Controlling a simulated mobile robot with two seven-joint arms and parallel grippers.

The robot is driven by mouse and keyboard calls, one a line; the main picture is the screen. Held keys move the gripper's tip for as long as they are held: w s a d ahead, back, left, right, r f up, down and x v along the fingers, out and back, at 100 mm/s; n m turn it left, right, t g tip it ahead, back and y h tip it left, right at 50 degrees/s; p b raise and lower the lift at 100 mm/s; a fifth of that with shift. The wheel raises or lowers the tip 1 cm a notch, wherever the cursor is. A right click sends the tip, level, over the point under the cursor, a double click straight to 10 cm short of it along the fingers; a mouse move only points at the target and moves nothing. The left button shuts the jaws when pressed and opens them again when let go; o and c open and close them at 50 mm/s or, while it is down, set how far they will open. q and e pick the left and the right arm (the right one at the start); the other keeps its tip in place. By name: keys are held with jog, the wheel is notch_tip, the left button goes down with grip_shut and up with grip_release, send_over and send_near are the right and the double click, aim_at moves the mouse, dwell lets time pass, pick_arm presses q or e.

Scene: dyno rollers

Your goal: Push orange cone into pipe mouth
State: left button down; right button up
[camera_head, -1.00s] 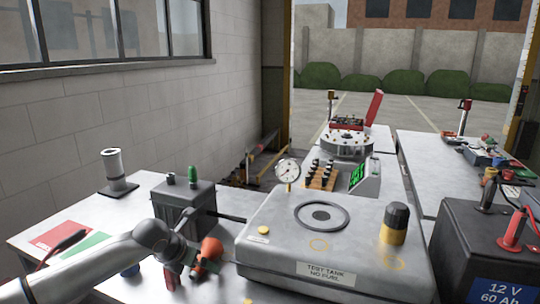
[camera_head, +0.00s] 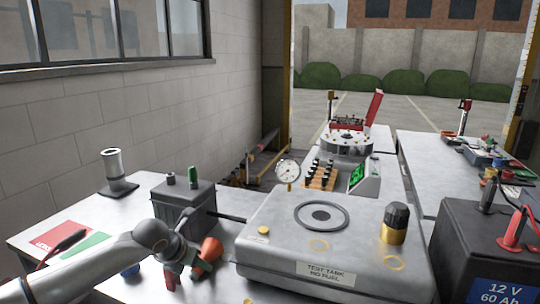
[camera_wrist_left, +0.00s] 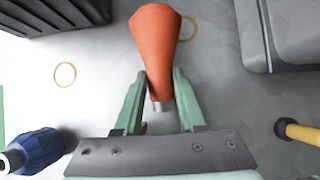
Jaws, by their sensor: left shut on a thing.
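The orange cone (camera_head: 211,249) is at the near side of the left bench, left of the test tank. In the left wrist view the cone (camera_wrist_left: 155,35) has its wide rounded end away from me and narrows toward a short metal stem. My left gripper (camera_wrist_left: 160,78) is shut on its narrow part, with one green finger on each side. It also shows in the head view (camera_head: 191,264), partly hidden by my wrist. An upright grey pipe (camera_head: 114,168) with an open top stands on a dark base at the bench's back left, apart from the cone. My right gripper is not in view.
A dark ribbed box (camera_head: 184,208) stands just behind the cone. The grey test tank (camera_head: 270,238) is close on its right. A blue-handled item (camera_wrist_left: 38,148) and a yellow-handled item (camera_wrist_left: 300,133) lie beside my gripper. A red mat (camera_head: 58,237) lies left.

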pick_arm(q)
jog(key=shift+r, duration=0.1)
jog(key=shift+r+p, duration=1.45)
jog(key=shift+r, duration=1.5)
jog(key=shift+s, duration=0.1)
